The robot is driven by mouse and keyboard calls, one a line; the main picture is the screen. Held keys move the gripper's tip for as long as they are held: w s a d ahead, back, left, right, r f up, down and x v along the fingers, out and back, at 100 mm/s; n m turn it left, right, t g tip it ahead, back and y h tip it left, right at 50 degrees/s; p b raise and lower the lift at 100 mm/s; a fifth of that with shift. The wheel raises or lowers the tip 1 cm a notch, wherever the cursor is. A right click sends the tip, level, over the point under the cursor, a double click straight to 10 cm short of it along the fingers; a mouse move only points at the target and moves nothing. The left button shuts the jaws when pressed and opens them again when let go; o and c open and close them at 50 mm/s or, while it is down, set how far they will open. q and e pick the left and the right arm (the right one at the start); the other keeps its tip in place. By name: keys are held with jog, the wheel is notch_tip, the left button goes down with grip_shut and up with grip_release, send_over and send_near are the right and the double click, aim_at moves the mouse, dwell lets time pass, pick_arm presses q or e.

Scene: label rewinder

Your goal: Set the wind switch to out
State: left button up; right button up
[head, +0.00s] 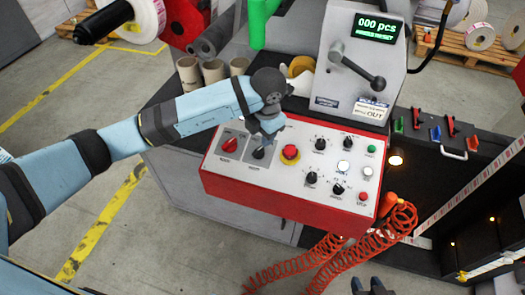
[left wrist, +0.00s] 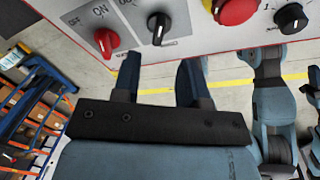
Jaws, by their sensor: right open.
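The red-edged control panel (head: 225,176) holds a black knob (head: 259,152) on a grey plate, just right of a red ON/OFF knob (head: 229,145). In the left wrist view this black knob (left wrist: 158,28) has lettering at its upper left that looks like OUT, partly cut off. I take it for the wind switch; which way it points is hard to tell. My left gripper (head: 265,138) is over it, partly covering its plate. In the left wrist view the fingers (left wrist: 158,65) are apart and empty, one to each side below the knob. My right gripper (head: 372,287) shows only its tips at the bottom edge.
A red emergency button (head: 290,153) sits close right of the black knob, with several smaller knobs and buttons beyond. A lever (head: 360,72) with an OUT plate (head: 371,110) stands behind. Orange coiled hoses (head: 340,250) hang in front.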

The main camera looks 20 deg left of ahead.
aim_at(259, 149)
pick_arm(q)
jog(key=f, duration=0.4)
jog(key=a+f, duration=0.1)
jog(key=f, duration=0.2)
jog(key=shift+w+f+p, duration=0.1)
jog(key=shift+w+p, duration=0.2)
grip_shut()
